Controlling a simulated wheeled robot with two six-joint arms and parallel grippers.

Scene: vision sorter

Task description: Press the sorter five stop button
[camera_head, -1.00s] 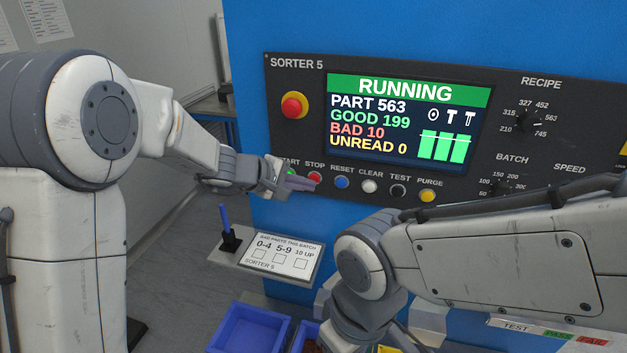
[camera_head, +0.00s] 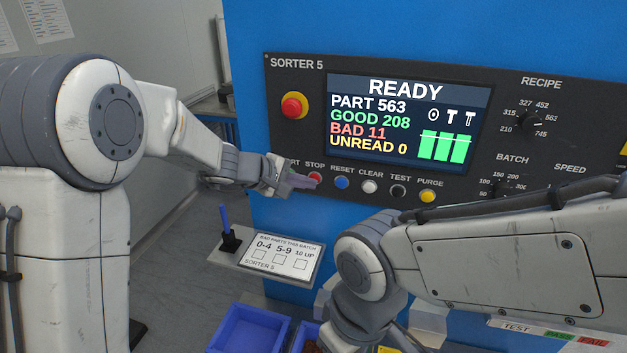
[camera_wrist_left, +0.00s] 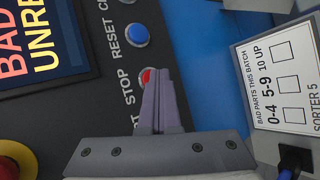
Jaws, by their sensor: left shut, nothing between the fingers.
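The red stop button (camera_head: 315,177) is on the black panel of sorter 5, under the STOP label and left of the blue reset button (camera_head: 342,183). My left gripper (camera_head: 313,183) is shut and empty, its fingertips at the stop button and partly covering it. In the left wrist view the closed fingers (camera_wrist_left: 160,85) reach over the edge of the red button (camera_wrist_left: 148,77); whether they touch it is hard to tell. The screen (camera_head: 405,117) reads READY, part 563, good 208, bad 11, unread 0. My right arm is at the lower right; its fingers are not clearly visible.
A red emergency knob on a yellow base (camera_head: 293,105) sits left of the screen. The clear (camera_head: 370,186), test (camera_head: 398,191) and purge (camera_head: 427,195) buttons continue rightward. Below are a tally card (camera_head: 280,255), a blue pen (camera_head: 225,218) and a blue bin (camera_head: 285,325).

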